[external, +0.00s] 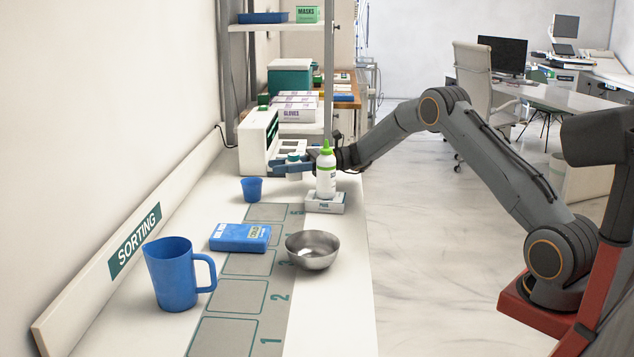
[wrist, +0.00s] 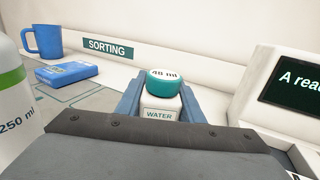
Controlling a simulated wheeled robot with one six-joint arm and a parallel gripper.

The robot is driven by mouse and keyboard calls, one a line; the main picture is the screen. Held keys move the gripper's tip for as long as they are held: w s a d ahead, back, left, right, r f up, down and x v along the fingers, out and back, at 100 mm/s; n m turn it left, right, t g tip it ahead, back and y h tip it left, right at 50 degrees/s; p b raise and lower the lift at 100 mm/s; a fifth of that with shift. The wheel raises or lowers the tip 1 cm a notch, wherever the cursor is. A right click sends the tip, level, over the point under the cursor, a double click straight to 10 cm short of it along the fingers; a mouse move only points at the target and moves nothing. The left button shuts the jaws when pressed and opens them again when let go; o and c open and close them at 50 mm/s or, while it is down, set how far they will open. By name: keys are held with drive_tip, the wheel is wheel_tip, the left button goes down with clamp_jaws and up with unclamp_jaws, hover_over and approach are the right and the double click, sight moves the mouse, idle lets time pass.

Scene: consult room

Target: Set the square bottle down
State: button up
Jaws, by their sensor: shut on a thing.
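My gripper (external: 283,166) is shut on the square bottle (external: 294,172), a small white bottle with a teal cap. In the wrist view the bottle (wrist: 160,114) stands upright between the blue fingers (wrist: 160,105). Its label reads WATER and its cap is marked on top. The fingers and wrist hide most of its lower part. I cannot tell whether its base touches the counter. The gripper reaches in over the far part of the counter, just behind the green-capped bottle (external: 326,177).
The green-capped bottle stands on a small box (external: 325,203), close to my wrist. A white device (external: 258,143) stands behind the gripper. A blue cup (external: 251,189), blue box (external: 240,237), metal bowl (external: 312,257) and blue jug (external: 172,275) stand nearer on the counter around the numbered mat (external: 236,296).

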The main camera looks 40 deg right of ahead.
sight(287, 178)
drive_tip(key=shift+f, duration=2.05)
drive_tip(key=shift+f, duration=0.1)
drive_tip(key=shift+f, duration=0.15)
drive_tip(key=o, duration=1.1)
drive_tip(key=shift+c, duration=0.2)
drive_tip(key=shift+r, duration=0.25)
drive_tip(key=b+v, duration=0.1)
drive_tip(key=v, duration=1.1)
drive_tip(key=shift+f, duration=0.1)
